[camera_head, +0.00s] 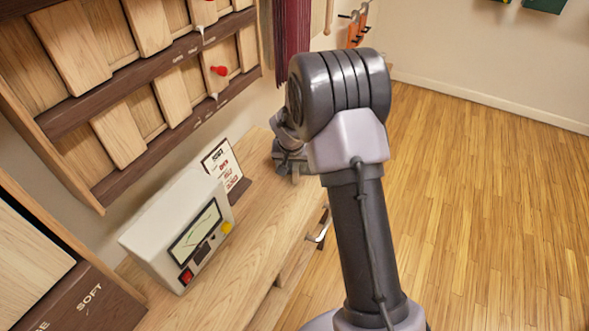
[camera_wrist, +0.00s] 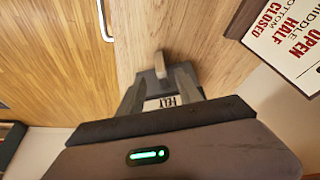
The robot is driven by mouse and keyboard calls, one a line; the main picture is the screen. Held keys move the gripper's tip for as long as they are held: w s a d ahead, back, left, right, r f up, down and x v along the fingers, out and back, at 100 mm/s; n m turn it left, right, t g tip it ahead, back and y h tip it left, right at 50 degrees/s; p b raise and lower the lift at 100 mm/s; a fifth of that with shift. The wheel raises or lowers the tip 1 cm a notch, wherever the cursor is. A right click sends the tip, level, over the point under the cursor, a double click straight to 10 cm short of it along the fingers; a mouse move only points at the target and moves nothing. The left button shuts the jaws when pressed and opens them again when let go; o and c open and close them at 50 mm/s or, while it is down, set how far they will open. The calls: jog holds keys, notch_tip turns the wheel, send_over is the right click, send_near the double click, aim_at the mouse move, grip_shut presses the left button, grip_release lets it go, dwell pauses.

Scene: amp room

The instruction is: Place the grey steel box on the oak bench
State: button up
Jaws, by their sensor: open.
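The oak bench (camera_head: 245,260) runs along the wall in the head view; its pale wood top (camera_wrist: 205,35) also shows in the wrist view. My gripper (camera_wrist: 158,82) is open, low over the bench top. Between its fingers is a small grey object (camera_wrist: 160,62) with an upright tab and a pale printed label, partly hidden by the fingers. I cannot tell whether this is the grey steel box, nor whether the fingers touch it. In the head view my arm hides most of that spot, and the gripper (camera_head: 290,160) shows only in part.
A pale meter box (camera_head: 180,235) with red and yellow buttons stands on the bench. Behind it is a printed card (camera_head: 222,165), also in the wrist view (camera_wrist: 290,40). A wooden rack (camera_head: 130,85) hangs above. A metal handle (camera_head: 321,230) is on the bench front. Wooden floor (camera_head: 490,220) lies open at right.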

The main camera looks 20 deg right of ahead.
jog(key=s+a+r+y, duration=0.1)
jog(key=s+a+r, duration=0.3)
jog(key=s+r, duration=0.45)
jog(key=s+a+r, duration=0.4)
jog(key=s+r, duration=0.1)
jog(key=r, duration=0.6)
jog(key=s+a+r+y, duration=0.1)
jog(key=s+a, duration=0.2)
jog(key=s, duration=0.3)
jog(key=s+a+r+n+t+y, duration=0.1)
jog(key=s+a+r, duration=0.1)
jog(key=s, duration=0.5)
jog(key=s+a+r+y, duration=0.1)
jog(key=s+a, duration=0.3)
jog(key=s, duration=0.3)
jog(key=shift+a+r+t, duration=0.3)
jog(key=shift+t, duration=0.1)
